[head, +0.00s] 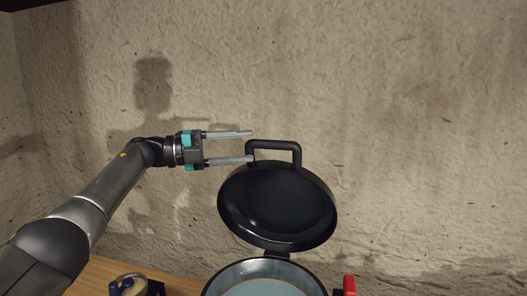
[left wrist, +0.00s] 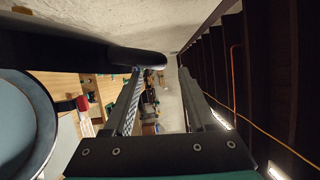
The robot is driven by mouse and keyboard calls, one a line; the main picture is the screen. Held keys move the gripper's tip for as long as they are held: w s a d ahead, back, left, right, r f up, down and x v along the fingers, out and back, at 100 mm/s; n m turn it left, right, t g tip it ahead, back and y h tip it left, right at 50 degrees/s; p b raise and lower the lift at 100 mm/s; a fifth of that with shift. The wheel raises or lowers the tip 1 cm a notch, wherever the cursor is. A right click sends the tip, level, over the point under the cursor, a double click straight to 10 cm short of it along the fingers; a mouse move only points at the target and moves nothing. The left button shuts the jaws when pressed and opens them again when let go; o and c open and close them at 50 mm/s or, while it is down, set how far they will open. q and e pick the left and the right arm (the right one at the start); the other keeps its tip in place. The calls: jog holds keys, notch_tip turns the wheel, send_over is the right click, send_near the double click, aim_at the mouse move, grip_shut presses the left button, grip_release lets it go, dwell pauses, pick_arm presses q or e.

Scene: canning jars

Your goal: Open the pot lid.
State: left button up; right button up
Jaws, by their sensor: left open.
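The black pot lid (head: 278,208) is tilted up, nearly upright, at the back of the pot (head: 265,272). It joins the pot at a small hinge at the rear rim. The pot's pale blue inside is exposed; the pot also shows at the left of the left wrist view (left wrist: 43,110). The lid's black loop handle (head: 285,146) is at its top edge. My left gripper (head: 252,146) is open, its two fingers pointing right at the handle's left side. The lower fingertip overlaps the handle's left leg; I cannot tell if they touch. My right gripper is out of view.
A rough plaster wall (head: 420,130) stands behind the lid. A red part (head: 349,285) is at the pot's right side. A small dark object with blue (head: 133,286) sits on the wooden surface (head: 185,284) at lower left. The space right of the lid is clear.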

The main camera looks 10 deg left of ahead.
pick_arm(q)
jog(key=b+v, duration=0.1)
jog(key=v, duration=0.7)
jog(key=shift+a+r, duration=0.1)
